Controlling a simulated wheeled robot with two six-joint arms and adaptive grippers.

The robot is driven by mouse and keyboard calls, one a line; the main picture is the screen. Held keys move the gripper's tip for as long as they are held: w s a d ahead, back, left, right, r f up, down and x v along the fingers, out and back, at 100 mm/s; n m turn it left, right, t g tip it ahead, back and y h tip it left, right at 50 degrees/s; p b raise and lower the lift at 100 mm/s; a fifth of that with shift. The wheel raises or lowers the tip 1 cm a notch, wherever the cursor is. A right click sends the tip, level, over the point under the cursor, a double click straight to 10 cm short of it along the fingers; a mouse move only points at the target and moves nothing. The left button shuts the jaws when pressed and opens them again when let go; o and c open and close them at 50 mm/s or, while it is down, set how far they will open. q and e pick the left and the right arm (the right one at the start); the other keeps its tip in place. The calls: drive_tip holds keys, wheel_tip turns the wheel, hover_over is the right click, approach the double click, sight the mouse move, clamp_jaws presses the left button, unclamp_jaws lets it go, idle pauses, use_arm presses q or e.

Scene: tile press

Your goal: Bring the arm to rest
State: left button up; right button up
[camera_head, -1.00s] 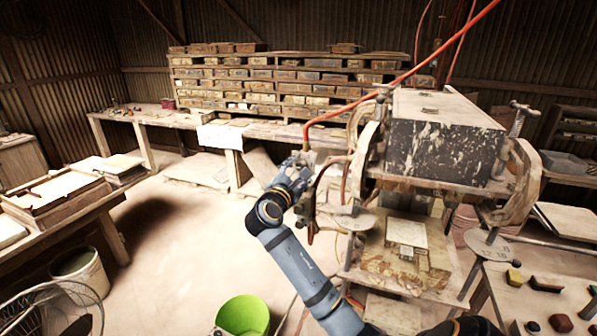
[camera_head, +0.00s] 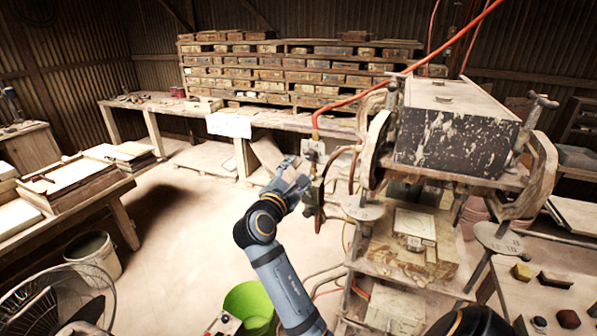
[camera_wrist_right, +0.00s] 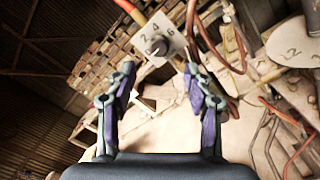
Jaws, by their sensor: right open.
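My right gripper (camera_head: 292,182) is open and empty, held in the air just left of the press's hose-fed valve (camera_head: 314,158) in the head view. In the right wrist view the two fingers (camera_wrist_right: 160,72) stand apart with nothing between them. Beyond their tips is a pale dial plate (camera_wrist_right: 160,42) with a dark knob and the numbers 2, 4 and 6. The fingers look clear of it. My left gripper is not in view.
The press (camera_head: 455,145) stands right of my arm, with an orange hose (camera_head: 410,70) above. A green bucket (camera_head: 247,300) is beside the arm at the bottom. A fan (camera_head: 60,300) and a work table (camera_head: 75,195) are at left. The floor between is open.

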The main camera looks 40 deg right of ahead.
drive_tip(key=w+a+f+n+t+y+b, duration=0.1)
drive_tip(key=w+f+y, duration=0.1)
drive_tip(key=f, duration=0.6)
drive_tip(key=w+a+f+y+b, duration=0.1)
drive_tip(key=w+a+f+y, duration=0.1)
drive_tip(key=f, duration=0.7)
drive_tip(key=w+a+f+n+t+y+b, duration=0.1)
drive_tip(key=w+f+y+b, duration=0.15)
drive_tip(key=f, duration=0.55)
drive_tip(key=s+a+f+m+g+y+b, duration=0.15)
drive_tip(key=s+f, duration=0.25)
drive_tip(key=f, duration=1.1)
drive_tip(key=s+a+f+m+g+y+b, duration=0.1)
drive_tip(key=s+a+f+m+g+y, duration=0.15)
drive_tip(key=f, duration=1.25)
drive_tip(key=s+a+f+m+g+y+b, duration=0.2)
drive_tip(key=s+a+f+m+y+b, duration=0.15)
drive_tip(key=s+f, duration=1.5)
drive_tip(key=s+f+m+g+b, duration=0.1)
drive_tip(key=s+f+m, duration=0.2)
drive_tip(key=s, duration=0.5)
drive_tip(key=s+a+f+m+g, duration=0.1)
drive_tip(key=s+f+m, duration=0.2)
drive_tip(key=s+f, duration=0.3)
drive_tip(key=s+f+m+g+y+b, duration=0.1)
drive_tip(key=s+f+m, duration=0.2)
drive_tip(key=s, duration=0.7)
drive_tip(key=shift+s+a+f+b, duration=0.15)
drive_tip(key=shift+a+f+b, duration=0.15)
drive_tip(key=shift+f, duration=0.55)
